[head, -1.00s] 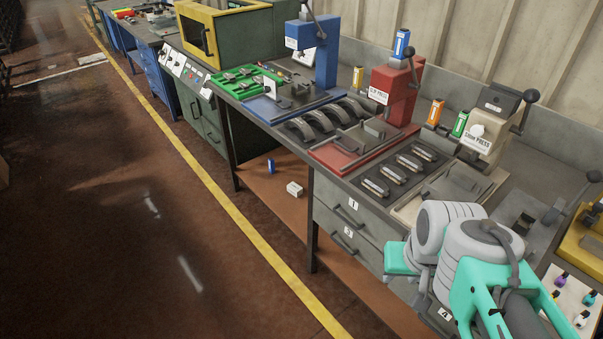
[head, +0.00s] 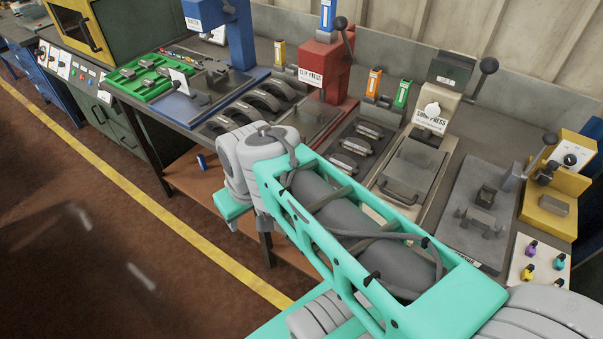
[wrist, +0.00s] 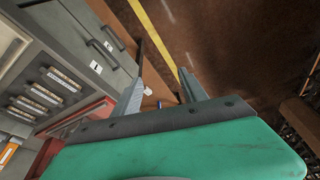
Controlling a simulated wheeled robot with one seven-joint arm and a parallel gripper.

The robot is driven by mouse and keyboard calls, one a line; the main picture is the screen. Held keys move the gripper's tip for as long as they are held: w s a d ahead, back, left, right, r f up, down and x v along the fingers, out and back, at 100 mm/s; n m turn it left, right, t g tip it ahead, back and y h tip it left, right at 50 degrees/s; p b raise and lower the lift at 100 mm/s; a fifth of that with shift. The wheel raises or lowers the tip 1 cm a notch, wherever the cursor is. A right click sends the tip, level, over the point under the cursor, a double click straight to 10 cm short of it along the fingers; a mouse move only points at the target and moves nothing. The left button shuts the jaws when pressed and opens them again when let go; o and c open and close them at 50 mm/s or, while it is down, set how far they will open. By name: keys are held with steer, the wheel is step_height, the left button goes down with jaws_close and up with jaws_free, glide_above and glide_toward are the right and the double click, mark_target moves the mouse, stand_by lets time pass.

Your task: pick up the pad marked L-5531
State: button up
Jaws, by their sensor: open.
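Several flat pads with pale edges lie in a dark tray (head: 385,147); one of these pads (head: 357,146) is near its middle. The pads also show in the wrist view at the left, one of them a pad with a pale label strip (wrist: 64,79). No mark is legible, so I cannot tell which is L-5531. More grey pads (head: 149,66) lie in a green tray (head: 128,90). My gripper (wrist: 163,77) is open and empty, out beside the bench front, apart from the pads. In the head view its fingers are hidden.
A red clip press (head: 325,70), a blue press (head: 236,40), a beige shim press (head: 432,122) and curved shoes (head: 262,100) crowd the bench. A white box (wrist: 148,91) sits on the low shelf. The floor (head: 80,230) is clear.

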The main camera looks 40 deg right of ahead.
steer(key=o, duration=0.4)
steer(key=shift+n+y, duration=0.5)
steer(key=shift+n, duration=0.2)
steer(key=w+d, duration=0.1)
steer(key=d, duration=0.3)
steer(key=w+d+f, duration=0.1)
steer(key=d, duration=0.3)
steer(key=w+d, duration=0.1)
steer(key=d, duration=0.3)
steer(key=shift+w+d+f, duration=0.2)
steer(key=shift+d+f, duration=0.15)
steer(key=shift+f, duration=0.05)
steer(key=shift+o, duration=0.2)
steer(key=s+d+t, duration=0.1)
steer(key=d, duration=0.4)
steer(key=s+d+f+n+t, duration=0.1)
steer(key=s+d, duration=0.1)
steer(key=d, duration=0.3)
steer(key=s+d+f+n+t+y, duration=0.1)
steer(key=d, duration=0.4)
steer(key=shift+s+d+f, duration=0.1)
steer(key=shift+s+d, duration=0.15)
steer(key=shift+s, duration=0.15)
steer(key=p+x, duration=0.1)
steer(key=x, duration=0.6)
steer(key=shift+w+d+f, duration=0.1)
steer(key=shift+w+f, duration=0.05)
steer(key=shift+w, duration=0.15)
